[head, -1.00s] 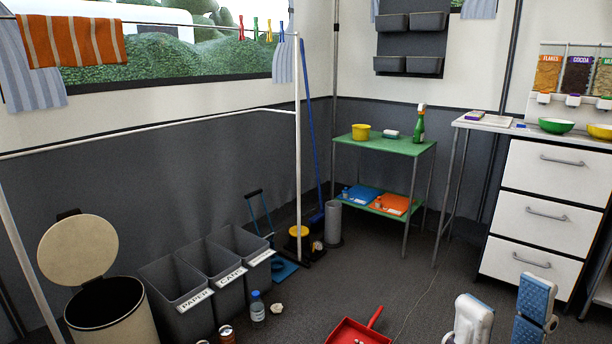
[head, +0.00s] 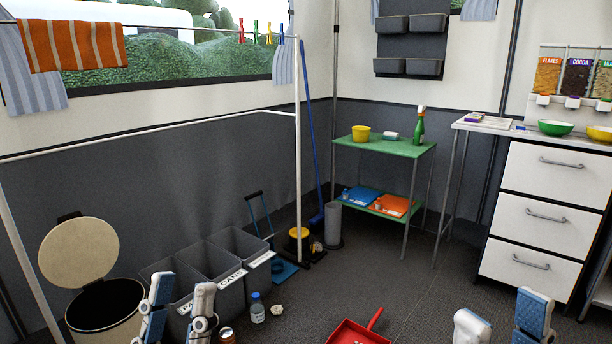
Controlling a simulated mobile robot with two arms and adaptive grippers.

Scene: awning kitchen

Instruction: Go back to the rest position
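My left gripper (head: 183,290) is at the bottom left of the head view, in front of the grey bins. Its two fingers point up and stand apart with nothing between them. My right gripper (head: 502,309) is at the bottom right, in front of the floor and the white drawer unit. Its fingers are also apart and empty. The lower parts of both grippers and the arms are cut off by the picture's bottom edge.
Grey bins (head: 237,252), an open bin with a cream lid (head: 78,250), a blue-capped bottle (head: 257,308) and a red dustpan (head: 352,334) are on the floor. A green shelf table (head: 385,146) and a white drawer unit (head: 545,215) stand behind. Floor between the grippers is partly clear.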

